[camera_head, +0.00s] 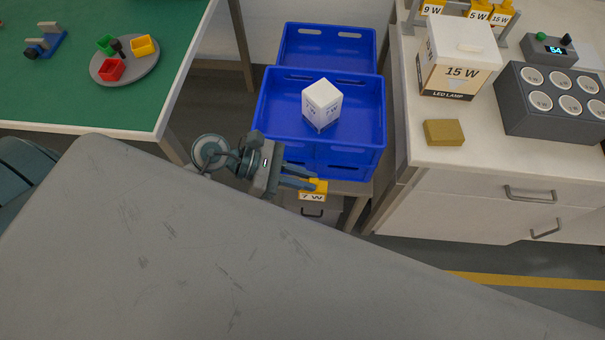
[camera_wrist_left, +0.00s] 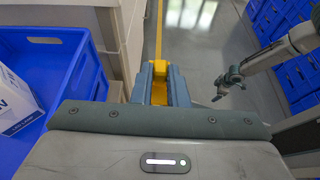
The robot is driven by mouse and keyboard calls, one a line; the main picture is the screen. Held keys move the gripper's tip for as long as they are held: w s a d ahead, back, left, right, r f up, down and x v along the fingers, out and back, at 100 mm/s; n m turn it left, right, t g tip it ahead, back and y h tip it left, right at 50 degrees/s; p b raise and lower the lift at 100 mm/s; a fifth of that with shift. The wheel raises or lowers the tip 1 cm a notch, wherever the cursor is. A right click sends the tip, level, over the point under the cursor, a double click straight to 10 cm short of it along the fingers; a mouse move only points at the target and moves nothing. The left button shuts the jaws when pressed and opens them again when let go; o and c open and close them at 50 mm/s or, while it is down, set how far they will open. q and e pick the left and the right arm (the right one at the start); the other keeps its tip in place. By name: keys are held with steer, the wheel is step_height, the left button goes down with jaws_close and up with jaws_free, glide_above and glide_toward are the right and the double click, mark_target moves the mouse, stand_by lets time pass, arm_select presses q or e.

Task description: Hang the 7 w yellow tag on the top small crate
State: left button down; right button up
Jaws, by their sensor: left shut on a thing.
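The yellow tag (camera_head: 320,186) has a white label reading 7 W. My left gripper (camera_head: 300,183) is shut on it, just in front of the stacked blue crates' near side. In the left wrist view the yellow tag (camera_wrist_left: 159,92) sits between the fingers (camera_wrist_left: 160,85). The top small crate (camera_head: 365,112) is blue and open, with a white box (camera_head: 322,103) inside. Its wall also shows at the left of the wrist view (camera_wrist_left: 85,75). I cannot tell whether the tag touches the crate. My right gripper (camera_wrist_left: 228,84) is small and far in the wrist view.
Another blue crate (camera_head: 327,47) stands behind. The white counter (camera_head: 408,120) at right holds a 15 W lamp box (camera_head: 455,60), a brown block (camera_head: 444,132), a grey socket block (camera_head: 550,100) and a rack with yellow tags (camera_head: 478,10). A green-topped table (camera_head: 60,95) stands left.

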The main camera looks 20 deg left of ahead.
arm_select(q)
steer(key=shift+w+a, duration=0.65)
steer(key=shift+w, duration=1.6)
steer(key=p, duration=0.2)
glide_above(310, 139)
steer(key=shift+s, duration=0.2)
steer(key=shift+w+a+f, duration=0.1)
steer(key=shift+w+f, duration=0.15)
steer(key=shift+f+b, duration=0.5)
steer(key=shift+b, duration=0.25)
steer(key=shift+s+f+b, duration=0.1)
steer(key=shift+f+b, duration=0.85)
steer(key=shift+b, duration=0.1)
steer(key=shift+f+b, duration=1.1)
steer(key=shift+b, duration=0.05)
arm_select(e)
steer(key=w+r, duration=0.3)
steer(key=w, duration=0.5)
steer(key=shift+w+a, duration=0.25)
steer(key=shift+a, duration=0.1)
